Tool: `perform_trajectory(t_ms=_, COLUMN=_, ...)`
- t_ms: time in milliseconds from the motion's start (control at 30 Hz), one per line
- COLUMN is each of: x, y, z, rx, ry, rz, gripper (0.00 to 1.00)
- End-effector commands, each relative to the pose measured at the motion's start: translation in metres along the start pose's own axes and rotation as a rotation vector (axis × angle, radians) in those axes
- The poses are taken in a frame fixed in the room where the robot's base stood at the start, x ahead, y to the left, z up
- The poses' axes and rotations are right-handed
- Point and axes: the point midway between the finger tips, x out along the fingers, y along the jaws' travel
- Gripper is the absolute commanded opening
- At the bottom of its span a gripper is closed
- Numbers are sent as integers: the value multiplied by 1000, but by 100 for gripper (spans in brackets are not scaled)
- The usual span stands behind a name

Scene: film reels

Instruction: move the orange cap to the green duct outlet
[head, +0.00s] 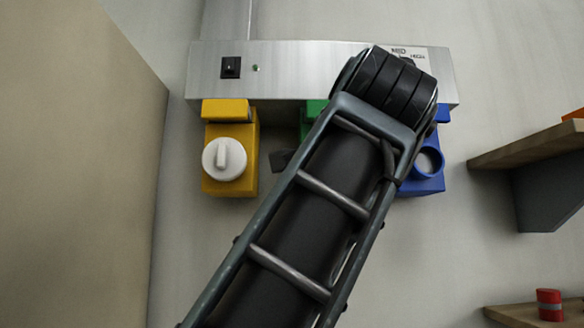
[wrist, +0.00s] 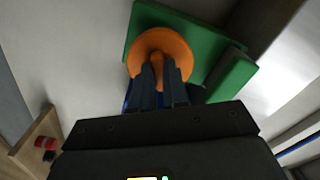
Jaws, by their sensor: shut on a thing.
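The orange cap (wrist: 172,43) shows in the wrist view, in front of the green duct outlet (wrist: 209,35). My gripper (wrist: 160,72) is shut on the cap's grip tab and holds its round face against or very near the green block; I cannot tell if they touch. The opening of the green outlet is not visible behind the cap. In the head view, my arm covers most of the green outlet (head: 313,108), and the cap and gripper are hidden.
A yellow outlet (head: 247,180) with a white cap (head: 225,158) is at left. A blue outlet (head: 433,183) at right shows an open round mouth. A metal panel (head: 290,70) runs above them. Wooden shelves (head: 535,142) at right, one holding a red item (head: 549,304).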

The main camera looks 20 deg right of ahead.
Motion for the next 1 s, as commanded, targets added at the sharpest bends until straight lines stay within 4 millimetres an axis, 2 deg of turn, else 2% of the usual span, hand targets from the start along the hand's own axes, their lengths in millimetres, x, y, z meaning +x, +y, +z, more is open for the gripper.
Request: perform_trajectory(t_ms=1000, x=14, y=0, z=0, rx=0, ry=-1, rz=0, gripper=4)
